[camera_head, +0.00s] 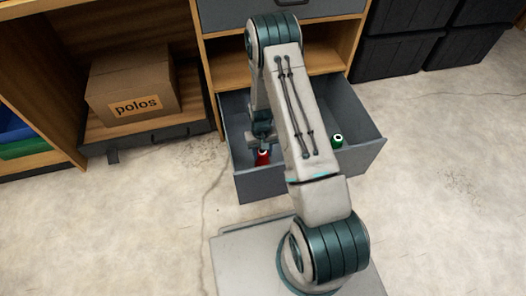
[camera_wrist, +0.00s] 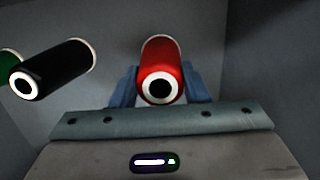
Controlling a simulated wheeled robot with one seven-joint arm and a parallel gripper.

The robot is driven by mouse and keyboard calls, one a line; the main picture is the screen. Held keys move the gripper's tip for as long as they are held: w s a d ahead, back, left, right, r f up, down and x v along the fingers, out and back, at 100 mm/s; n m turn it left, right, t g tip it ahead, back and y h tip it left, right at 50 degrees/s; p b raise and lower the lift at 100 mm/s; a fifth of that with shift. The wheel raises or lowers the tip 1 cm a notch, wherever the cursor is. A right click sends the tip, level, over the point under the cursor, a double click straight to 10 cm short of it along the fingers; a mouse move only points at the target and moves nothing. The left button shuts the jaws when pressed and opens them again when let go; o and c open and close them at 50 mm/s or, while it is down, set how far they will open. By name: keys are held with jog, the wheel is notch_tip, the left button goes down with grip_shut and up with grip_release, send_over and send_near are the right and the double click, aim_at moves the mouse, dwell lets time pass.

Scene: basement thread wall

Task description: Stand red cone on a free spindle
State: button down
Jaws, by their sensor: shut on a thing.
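The red cone (camera_head: 263,157) is inside the open grey drawer (camera_head: 290,183), near its left side in the head view. In the wrist view the red cone (camera_wrist: 162,60) has its white-ringed, dark-holed end towards the camera. My gripper (camera_wrist: 160,86) is shut on it, with one blue finger on each side. In the head view my gripper (camera_head: 262,148) is low inside the drawer and partly hidden by my arm. No spindle can be made out in either view; my arm covers much of the drawer's middle.
A black cone (camera_wrist: 55,68) is left of the red cone, with a green cone (camera_wrist: 8,62) at the picture's edge. The green cone (camera_head: 337,140) is at the drawer's right. A "polos" box (camera_head: 133,88) sits on a shelf at left. Dark bins (camera_head: 395,52) stand back right.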

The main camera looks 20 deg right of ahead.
jog(key=shift+f, duration=0.35)
jog(key=c, duration=0.7)
grip_release()
jog(key=r+p, duration=0.1)
jog(key=r, duration=0.3)
jog(key=w+r+p, duration=0.1)
jog(key=r+p, duration=0.1)
jog(key=r, duration=0.3)
jog(key=w+r+p, duration=0.1)
jog(key=r+p, duration=0.1)
jog(key=r, duration=0.2)
jog(key=shift+r, duration=0.4)
